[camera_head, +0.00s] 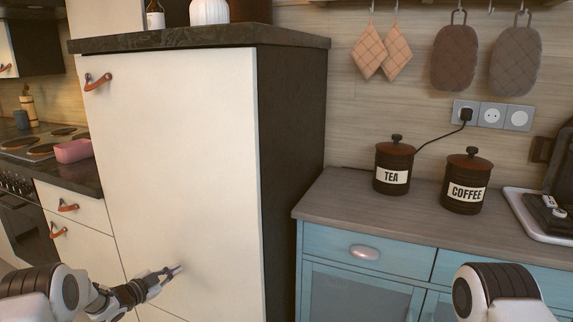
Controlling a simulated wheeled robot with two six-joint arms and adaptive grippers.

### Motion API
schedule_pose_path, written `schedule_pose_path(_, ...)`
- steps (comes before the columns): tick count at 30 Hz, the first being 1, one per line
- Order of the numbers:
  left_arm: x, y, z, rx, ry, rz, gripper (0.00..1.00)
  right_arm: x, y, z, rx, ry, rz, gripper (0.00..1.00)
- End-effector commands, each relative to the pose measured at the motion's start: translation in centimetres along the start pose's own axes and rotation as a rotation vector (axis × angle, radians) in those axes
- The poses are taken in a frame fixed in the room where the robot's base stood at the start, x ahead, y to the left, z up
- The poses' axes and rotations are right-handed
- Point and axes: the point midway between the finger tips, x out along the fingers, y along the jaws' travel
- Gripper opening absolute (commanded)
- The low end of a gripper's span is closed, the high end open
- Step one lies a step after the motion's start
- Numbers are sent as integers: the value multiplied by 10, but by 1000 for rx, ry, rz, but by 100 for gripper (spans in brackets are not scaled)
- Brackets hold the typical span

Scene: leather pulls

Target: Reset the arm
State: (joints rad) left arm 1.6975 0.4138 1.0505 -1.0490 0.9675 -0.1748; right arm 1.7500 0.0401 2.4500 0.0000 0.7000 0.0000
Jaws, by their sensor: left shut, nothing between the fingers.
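My left arm comes in from the lower left. Its gripper (173,270) is shut and empty, with its fingertips in front of the lower part of the white cabinet door (175,150). I cannot tell whether the tips touch the door. The door looks closed and has a brown leather pull (97,82) at its upper left, well above the gripper. Part of my right arm shows at the lower right; its gripper is out of view.
A blue cabinet with a wooden top (340,205) stands to the right. It carries a TEA canister (394,165) and a COFFEE canister (466,182). Drawers with leather pulls (67,206) and a stove (40,143) are at the left. Mitts hang on the wall.

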Motion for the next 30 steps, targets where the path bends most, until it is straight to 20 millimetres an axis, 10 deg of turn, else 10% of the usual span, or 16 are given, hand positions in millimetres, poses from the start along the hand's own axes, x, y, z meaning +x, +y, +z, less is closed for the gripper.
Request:
schedule_pose_path(5, -15, 167, -6, -353, -207, 151, 0, 0, 0, 0, 0, 0, 0, 40)
schedule_pose_path(13, -163, 353, -9, -714, -733, 296, 0, 0, 0, 0, 0, 0, 0, 40)
schedule_pose_path(24, -364, 418, -28, -904, -1328, 256, 0, 0, 0, 0, 0, 0, 0, 40)
schedule_pose_path(30, -403, 386, -67, -956, -1453, 179, 0, -50, 0, 0, 0, 0, 0, 40)
